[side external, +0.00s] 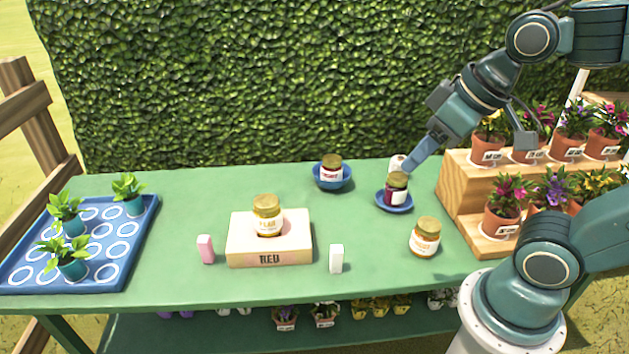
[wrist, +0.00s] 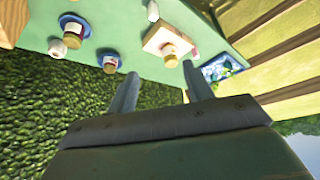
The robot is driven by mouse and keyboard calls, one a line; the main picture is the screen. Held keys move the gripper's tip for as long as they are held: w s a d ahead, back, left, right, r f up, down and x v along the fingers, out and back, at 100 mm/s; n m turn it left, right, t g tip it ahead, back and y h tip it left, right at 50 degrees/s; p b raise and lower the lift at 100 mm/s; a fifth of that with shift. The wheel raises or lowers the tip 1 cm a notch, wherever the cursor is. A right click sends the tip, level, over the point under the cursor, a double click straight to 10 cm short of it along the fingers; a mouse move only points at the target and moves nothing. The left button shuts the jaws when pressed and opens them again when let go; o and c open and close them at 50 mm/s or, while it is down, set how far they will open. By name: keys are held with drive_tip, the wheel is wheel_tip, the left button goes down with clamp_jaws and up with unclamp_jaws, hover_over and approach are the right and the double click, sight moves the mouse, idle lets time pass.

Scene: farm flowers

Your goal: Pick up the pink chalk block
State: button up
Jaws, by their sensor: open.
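The pink chalk block (side external: 206,249) stands upright on the green table, just left of the wooden block marked RED (side external: 270,258). In the wrist view a small pink patch (wrist: 195,53), likely this block, shows beside the wooden block (wrist: 153,43), near the right finger. My gripper (side external: 413,163) is high at the back right, above the blue saucer, far from the pink block. In the wrist view my gripper (wrist: 160,68) has its two fingers apart with nothing between them. A white chalk block (side external: 336,258) stands right of the wooden block.
A jar (side external: 268,215) stands on the wooden block. Other jars sit in a blue bowl (side external: 343,186), on a blue saucer (side external: 382,207) and on the table (side external: 424,238). A blue plant tray (side external: 20,281) is left; a wooden flower stand (side external: 455,190) is right. Table left of the pink block is clear.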

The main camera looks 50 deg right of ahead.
drive_tip(key=w+a+f+n+y, duration=0.1)
drive_tip(key=w+a+f+n, duration=0.15)
drive_tip(key=w, duration=0.85)
drive_tip(key=w+a+f+n+y, duration=0.2)
drive_tip(key=w+a+f, duration=0.2)
drive_tip(key=w, duration=0.7)
drive_tip(key=w+a+f+n+y, duration=0.1)
drive_tip(key=w+a+f, duration=0.1)
drive_tip(key=w+f, duration=0.5)
drive_tip(key=n+t+y, duration=0.1)
drive_tip(key=n, duration=0.1)
approach(207, 238)
drive_tip(key=shift+s+d+r+m, duration=0.1)
drive_tip(key=shift+s+d+m, duration=0.15)
drive_tip(key=shift+x, duration=4.3)
drive_tip(key=shift+w+a, duration=0.1)
drive_tip(key=shift+a, duration=0.1)
